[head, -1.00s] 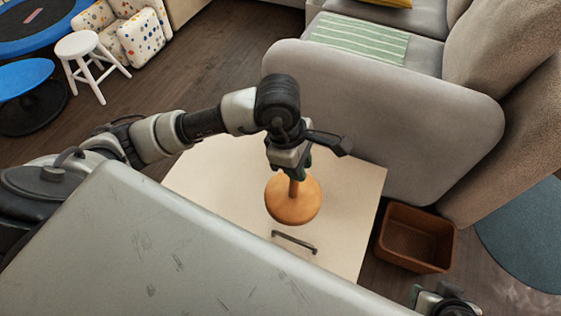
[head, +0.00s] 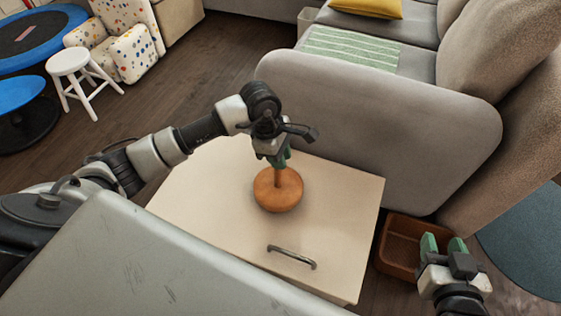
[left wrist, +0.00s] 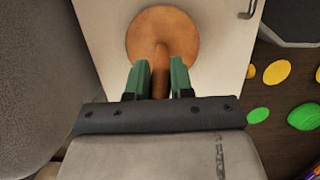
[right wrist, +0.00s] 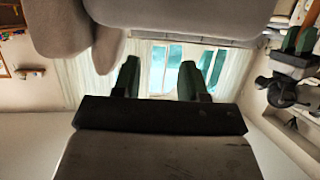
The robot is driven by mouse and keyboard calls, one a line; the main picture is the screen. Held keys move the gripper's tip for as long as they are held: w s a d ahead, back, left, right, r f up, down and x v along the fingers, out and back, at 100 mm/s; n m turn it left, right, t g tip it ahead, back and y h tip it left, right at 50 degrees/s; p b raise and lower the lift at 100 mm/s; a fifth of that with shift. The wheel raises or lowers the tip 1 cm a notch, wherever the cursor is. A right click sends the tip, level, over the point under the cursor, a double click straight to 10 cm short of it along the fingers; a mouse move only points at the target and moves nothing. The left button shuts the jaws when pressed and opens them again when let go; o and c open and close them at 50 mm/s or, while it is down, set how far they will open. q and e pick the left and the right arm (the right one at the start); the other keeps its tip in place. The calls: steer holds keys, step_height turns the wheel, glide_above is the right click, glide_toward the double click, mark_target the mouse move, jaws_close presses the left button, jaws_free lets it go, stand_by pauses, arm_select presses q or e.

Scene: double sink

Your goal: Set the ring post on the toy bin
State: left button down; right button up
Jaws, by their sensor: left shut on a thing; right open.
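The ring post is an orange-brown wooden disc with an upright peg, seen in the head view (head: 279,192) and the left wrist view (left wrist: 160,28). My left gripper (head: 278,162) is shut on the peg from above. The disc is over the pale top of a box with a metal handle (head: 215,205), which seems to be the toy bin. Whether the disc touches this top I cannot tell. My right gripper (head: 443,246) is open and empty, over the right side near a brown basket (head: 392,262).
A grey sofa (head: 370,130) stands right behind the pale box. The handle (head: 291,257) rises near the box's front edge. A grey slab (head: 150,265) fills the near left. A white stool (head: 72,62) stands far left. Bare pale top surrounds the disc.

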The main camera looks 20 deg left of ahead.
arm_select(q)
steer(key=shift+f, duration=0.9)
arm_select(e)
steer(key=shift+w+a+r+t+y, duration=0.15)
steer(key=shift+w+r+t, duration=0.05)
steer(key=shift+r+t, duration=0.2)
steer(key=shift+w+a+r+t+y, duration=0.1)
steer(key=shift+w+r+t+y, duration=0.1)
steer(key=shift+r+t, duration=0.2)
steer(key=shift+r, duration=0.1)
arm_select(q)
steer(key=c, duration=1)
jaws_free()
steer(key=shift+f, duration=0.1)
arm_select(e)
steer(key=shift+w+r, duration=0.1)
